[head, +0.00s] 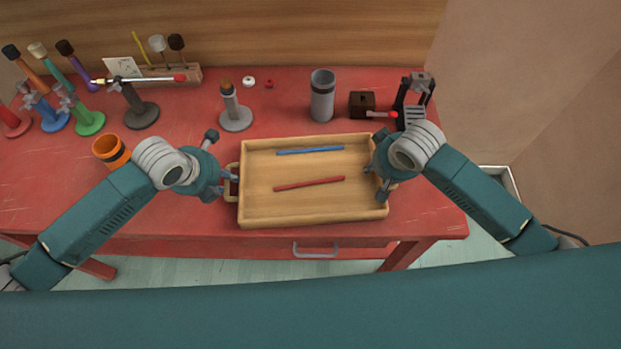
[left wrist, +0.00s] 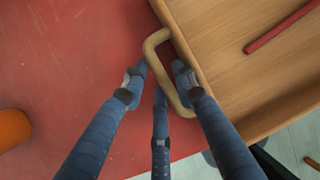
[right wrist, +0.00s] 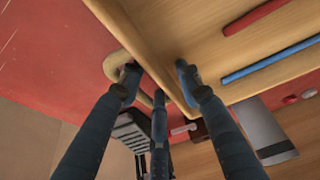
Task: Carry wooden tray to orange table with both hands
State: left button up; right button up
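The wooden tray (head: 262,217) rests on the red table (head: 190,215) near its front edge. A blue stick (head: 310,150) and a red stick (head: 309,184) lie in it. My left gripper (head: 227,172) is at the tray's left handle; in the left wrist view the handle (left wrist: 166,76) passes between its parted fingers (left wrist: 160,74). My right gripper (head: 377,181) is at the tray's right side. In the right wrist view its fingers (right wrist: 158,76) are parted, one by the right handle (right wrist: 113,62), one over the tray's inside. No orange table shows.
An orange cup (head: 110,151) stands left of my left gripper. Behind the tray are a grey post on a base (head: 235,117), a grey cylinder (head: 322,96), a dark box (head: 362,103) and a black stand (head: 412,100). Coloured stands crowd the back left.

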pick_arm(q)
grip_shut()
pick_arm(e)
grip_shut()
pick_arm(q)
jog(key=shift+r, duration=0.15)
pick_arm(e)
jog(key=shift+r, duration=0.2)
